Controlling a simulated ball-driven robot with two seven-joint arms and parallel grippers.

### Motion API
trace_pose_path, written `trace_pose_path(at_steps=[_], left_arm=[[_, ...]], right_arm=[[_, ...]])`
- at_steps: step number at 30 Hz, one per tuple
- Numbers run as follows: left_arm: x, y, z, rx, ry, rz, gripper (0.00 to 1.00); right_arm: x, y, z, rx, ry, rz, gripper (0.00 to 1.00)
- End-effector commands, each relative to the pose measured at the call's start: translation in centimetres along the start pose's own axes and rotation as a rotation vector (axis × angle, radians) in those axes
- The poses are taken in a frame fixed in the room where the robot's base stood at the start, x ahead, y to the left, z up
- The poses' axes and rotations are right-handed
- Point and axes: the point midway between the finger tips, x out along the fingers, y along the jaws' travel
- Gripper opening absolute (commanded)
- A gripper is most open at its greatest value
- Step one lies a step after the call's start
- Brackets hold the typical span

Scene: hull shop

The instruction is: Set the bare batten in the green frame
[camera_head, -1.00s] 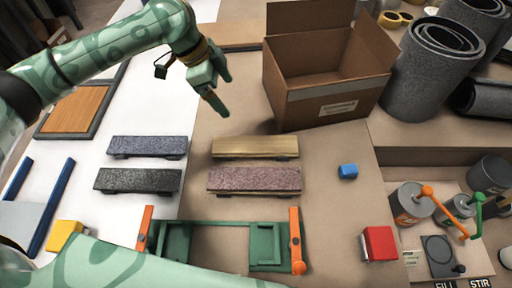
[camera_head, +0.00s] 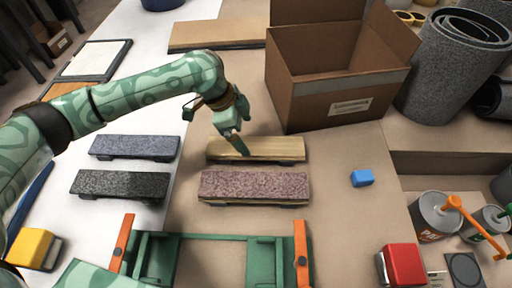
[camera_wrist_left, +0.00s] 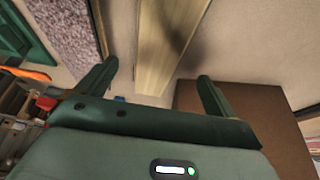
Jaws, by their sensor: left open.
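The bare batten (camera_head: 284,148) is pale wood with no grit covering. It lies on the brown board behind a pink gritty batten (camera_head: 255,185). My left gripper (camera_head: 241,147) is low over the left half of the bare batten. In the left wrist view the bare batten (camera_wrist_left: 166,45) runs between the two spread fingers of the open, empty left gripper (camera_wrist_left: 156,84). I cannot tell whether the fingers touch it. The green frame (camera_head: 212,262) with orange side levers lies nearest me, and its bottom edge is cut off. My right gripper is not in view.
A blue-grey batten (camera_head: 135,147) and a black batten (camera_head: 120,185) lie to the left. An open cardboard box (camera_head: 335,105) stands close behind the bare batten. A blue block (camera_head: 362,178), a red block (camera_head: 404,265) and a yellow block (camera_head: 32,247) sit around.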

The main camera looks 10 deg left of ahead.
Motion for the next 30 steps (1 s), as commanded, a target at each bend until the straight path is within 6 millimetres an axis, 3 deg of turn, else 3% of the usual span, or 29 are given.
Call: trace_pose_path(at_steps=[9,16,21,22,24,30], left_arm=[[5.1,0.3,0.2,-0.001,-0.002,0.005,0.93],[4.9,0.3,0.0,0.001,-0.001,0.0,0.93],[4.9,0.3,0.0,0.001,-0.001,0.0,0.45],[4.9,0.3,0.0,0.0,-0.001,0.0,0.4],[4.8,0.3,0.0,0.0,0.0,0.0,0.36],[4.8,0.3,0.0,0.0,-0.001,0.0,0.36]], right_arm=[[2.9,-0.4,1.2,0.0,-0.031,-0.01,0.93],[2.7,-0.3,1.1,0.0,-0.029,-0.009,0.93],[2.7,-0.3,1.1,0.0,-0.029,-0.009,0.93],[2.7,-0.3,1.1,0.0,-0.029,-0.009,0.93],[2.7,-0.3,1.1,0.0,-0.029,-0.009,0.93],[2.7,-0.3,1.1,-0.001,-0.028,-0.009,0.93]])
